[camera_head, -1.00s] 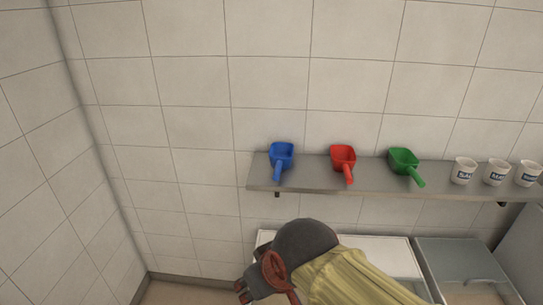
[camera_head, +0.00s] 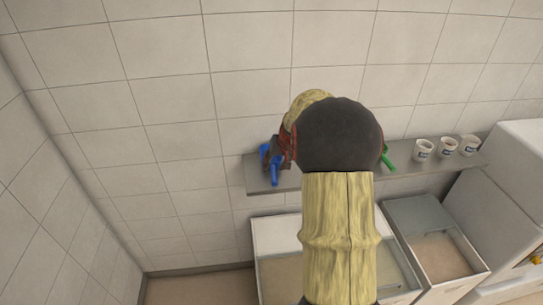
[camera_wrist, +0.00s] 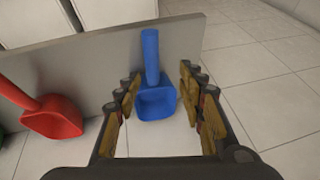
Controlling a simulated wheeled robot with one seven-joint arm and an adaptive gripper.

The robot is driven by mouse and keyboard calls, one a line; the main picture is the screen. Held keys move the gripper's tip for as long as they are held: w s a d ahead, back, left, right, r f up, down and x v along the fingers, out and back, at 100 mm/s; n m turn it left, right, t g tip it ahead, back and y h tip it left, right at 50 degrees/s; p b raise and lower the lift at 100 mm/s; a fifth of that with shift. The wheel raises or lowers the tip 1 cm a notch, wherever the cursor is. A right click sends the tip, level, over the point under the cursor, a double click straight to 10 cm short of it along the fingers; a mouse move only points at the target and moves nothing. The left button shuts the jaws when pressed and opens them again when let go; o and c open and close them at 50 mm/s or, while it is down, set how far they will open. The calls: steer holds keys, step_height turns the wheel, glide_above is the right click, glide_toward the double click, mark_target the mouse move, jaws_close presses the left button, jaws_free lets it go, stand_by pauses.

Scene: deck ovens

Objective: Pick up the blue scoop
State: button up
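The blue scoop (camera_wrist: 157,101) lies on the wall shelf, its handle pointing away toward the shelf's front edge in the wrist view. My gripper (camera_wrist: 160,90) is open, with one finger on each side of the scoop. Gaps show between the fingers and the scoop, so it is not clamped. In the head view, the blue scoop's handle (camera_head: 274,170) shows at the shelf's left end, beside my gripper (camera_head: 270,152). My arm hides part of the scoop there.
The grey shelf (camera_head: 310,184) also bears a red scoop (camera_wrist: 54,117), a green scoop (camera_head: 387,159) and several white cups (camera_head: 446,146). The tiled wall is close behind the shelf.

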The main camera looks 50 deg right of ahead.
mark_target(274, 173)
steer(key=shift+s+d+f, duration=0.1)
steer(key=shift+d+f, duration=0.5)
steer(key=shift+d, duration=0.15)
steer(key=shift+x, duration=1.15)
steer(key=x, duration=0.2)
steer(key=p+x, duration=0.1)
steer(key=x, duration=0.1)
steer(key=shift+s+a+f, duration=0.2)
steer(key=shift+s+a, duration=0.05)
steer(key=shift+a, duration=0.05)
steer(key=shift+w+d+f, duration=0.1)
steer(key=shift+w+f, duration=0.15)
steer(key=shift+f, duration=0.1)
steer(key=shift+s, duration=0.1)
steer(key=shift+c, duration=0.3)
steer(key=shift+c, duration=0.5)
jaws_close()
